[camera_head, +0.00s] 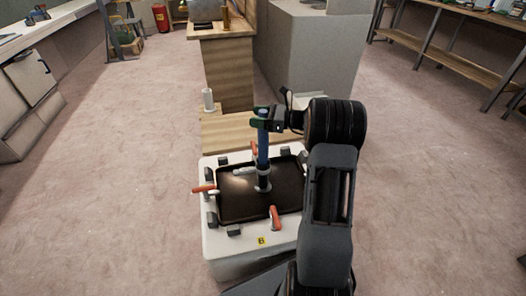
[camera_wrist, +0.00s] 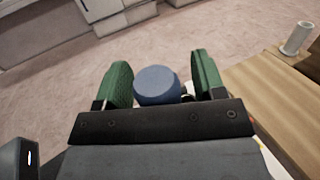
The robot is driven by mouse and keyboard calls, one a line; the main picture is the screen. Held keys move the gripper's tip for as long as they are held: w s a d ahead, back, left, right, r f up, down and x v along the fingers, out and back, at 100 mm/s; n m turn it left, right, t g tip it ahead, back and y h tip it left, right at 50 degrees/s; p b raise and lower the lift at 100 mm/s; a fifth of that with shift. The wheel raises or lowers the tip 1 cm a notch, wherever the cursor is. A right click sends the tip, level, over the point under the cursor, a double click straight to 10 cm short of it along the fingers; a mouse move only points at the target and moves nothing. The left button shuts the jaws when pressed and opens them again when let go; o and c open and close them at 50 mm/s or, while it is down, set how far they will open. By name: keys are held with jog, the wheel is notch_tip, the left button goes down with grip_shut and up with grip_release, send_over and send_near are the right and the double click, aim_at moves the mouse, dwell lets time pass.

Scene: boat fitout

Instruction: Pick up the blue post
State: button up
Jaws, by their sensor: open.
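The blue post (camera_head: 263,150) stands upright on the dark tray (camera_head: 232,200), which is set in a white box (camera_head: 212,238). My gripper (camera_head: 262,122) is at the top of the post. In the wrist view the round blue top of the post (camera_wrist: 157,86) lies between the two green finger pads of my gripper (camera_wrist: 164,82). The jaws are open, with a narrow gap on each side of the post. The lower part of the post is hidden in the wrist view.
Orange-handled clamps (camera_head: 275,217) and dark blocks sit around the tray rim. A white cylinder (camera_head: 208,99) stands on a low wooden step (camera_head: 222,128) behind the box. A grey block (camera_head: 315,45) stands farther back. Open floor lies left and right.

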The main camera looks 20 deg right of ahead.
grip_shut()
dwell(0.5)
